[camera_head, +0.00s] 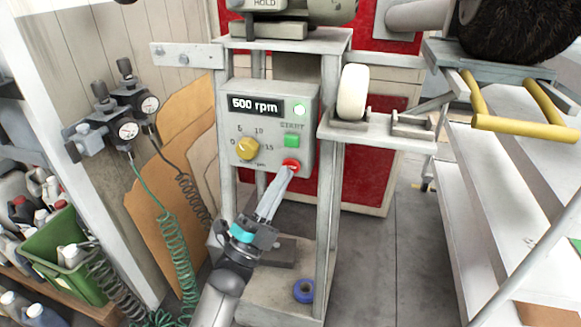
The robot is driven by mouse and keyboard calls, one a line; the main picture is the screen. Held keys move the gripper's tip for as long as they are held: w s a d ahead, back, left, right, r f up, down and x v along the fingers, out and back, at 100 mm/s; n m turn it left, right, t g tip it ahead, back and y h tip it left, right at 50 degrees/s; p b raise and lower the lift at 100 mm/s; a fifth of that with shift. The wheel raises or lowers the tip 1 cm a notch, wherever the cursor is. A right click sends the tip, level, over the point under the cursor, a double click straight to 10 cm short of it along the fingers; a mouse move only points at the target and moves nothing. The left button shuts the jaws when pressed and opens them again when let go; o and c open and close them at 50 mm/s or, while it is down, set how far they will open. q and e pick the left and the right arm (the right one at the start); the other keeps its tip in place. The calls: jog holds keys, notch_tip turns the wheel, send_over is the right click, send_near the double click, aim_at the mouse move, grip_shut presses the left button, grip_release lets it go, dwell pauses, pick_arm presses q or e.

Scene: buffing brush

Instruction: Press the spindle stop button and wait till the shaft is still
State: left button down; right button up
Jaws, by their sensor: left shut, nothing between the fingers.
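My left gripper (282,174) is shut and empty. Its fingertips are at the lower edge of the red button; I cannot tell whether they touch or press it. A dark bristled brush (519,28) is at the top right. Whether its shaft turns does not show. My right gripper is not in view.
A white roller (353,92) sits on a side shelf of the stand. A yellow-handled frame (525,122) and white shelves stand at the right. Gauges (129,130) with coiled hoses hang at the left. A green bin (62,250) is at the lower left.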

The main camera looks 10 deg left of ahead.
pick_arm(q)
jog(key=shift+w, duration=0.2)
dwell(0.4)
jog(key=shift+w+b, duration=0.3)
jog(key=shift+w, duration=0.1)
jog(key=shift+s, duration=0.15)
dwell(0.4)
jog(key=shift+s+p, duration=0.45)
jog(key=shift+s, duration=0.25)
